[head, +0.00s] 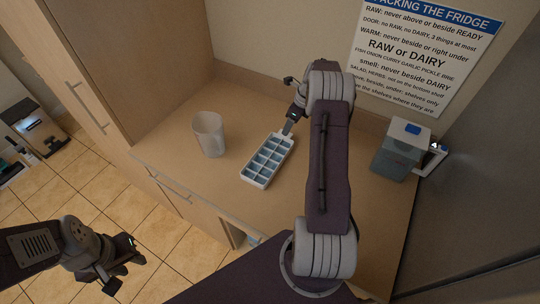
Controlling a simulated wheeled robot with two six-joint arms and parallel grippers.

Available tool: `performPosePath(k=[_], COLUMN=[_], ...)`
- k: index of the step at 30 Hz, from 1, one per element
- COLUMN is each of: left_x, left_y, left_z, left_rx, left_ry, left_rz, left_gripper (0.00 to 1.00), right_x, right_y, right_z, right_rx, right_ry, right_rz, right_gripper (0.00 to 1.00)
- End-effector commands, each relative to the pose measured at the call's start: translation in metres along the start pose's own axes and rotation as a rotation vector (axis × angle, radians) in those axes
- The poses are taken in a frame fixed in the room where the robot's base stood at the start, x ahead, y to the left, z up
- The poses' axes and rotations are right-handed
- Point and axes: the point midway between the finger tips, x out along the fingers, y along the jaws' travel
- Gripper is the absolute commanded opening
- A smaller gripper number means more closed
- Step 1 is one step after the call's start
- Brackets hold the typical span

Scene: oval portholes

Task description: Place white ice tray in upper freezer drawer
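The white ice tray (267,161) with pale blue cells lies on the wooden counter, its long side slanting toward the back. My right arm reaches over the counter from the front. My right gripper (289,127) is at the tray's far end, touching it or very close. Its fingers are small and partly hidden, so I cannot tell whether they grip the rim. My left gripper (124,272) is low at the left, above the tiled floor, with fingers apart and nothing between them. No freezer drawer can be made out.
A whitish cup (209,134) stands left of the tray. A clear container with a blue-marked lid (405,130) stands at the back right, beside a large grey surface (485,205). A sign (425,50) hangs on the wall. A tall wooden cabinet (125,60) borders the counter at left.

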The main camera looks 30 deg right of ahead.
Motion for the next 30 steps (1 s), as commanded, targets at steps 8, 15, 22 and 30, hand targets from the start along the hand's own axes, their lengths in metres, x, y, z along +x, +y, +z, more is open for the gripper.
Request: performPosePath(k=[8, 15, 22, 30], left_x=[-0.016, -0.019, -0.018, -0.019], left_y=[0.0, 0.0, 0.0, 0.0], left_z=[-0.002, -0.002, -0.002, -0.002], left_rx=[0.0, 0.0, 0.0, 0.0], left_ry=[0.0, 0.0, 0.0, 0.0], left_rz=[0.0, 0.0, 0.0, 0.0], left_gripper=[0.34, 0.34, 0.34, 0.34], right_x=[0.028, 0.058, 0.058, 0.058], right_y=[0.0, -0.001, -0.001, -0.001], right_z=[0.004, 0.004, 0.003, 0.003], right_rx=[0.0, -0.002, -0.001, -0.001], right_ry=[0.002, 0.001, 0.0, 0.0], right_rz=[0.003, 0.0, -0.001, -0.001], right_gripper=[0.58, 0.58, 0.41, 0.0])
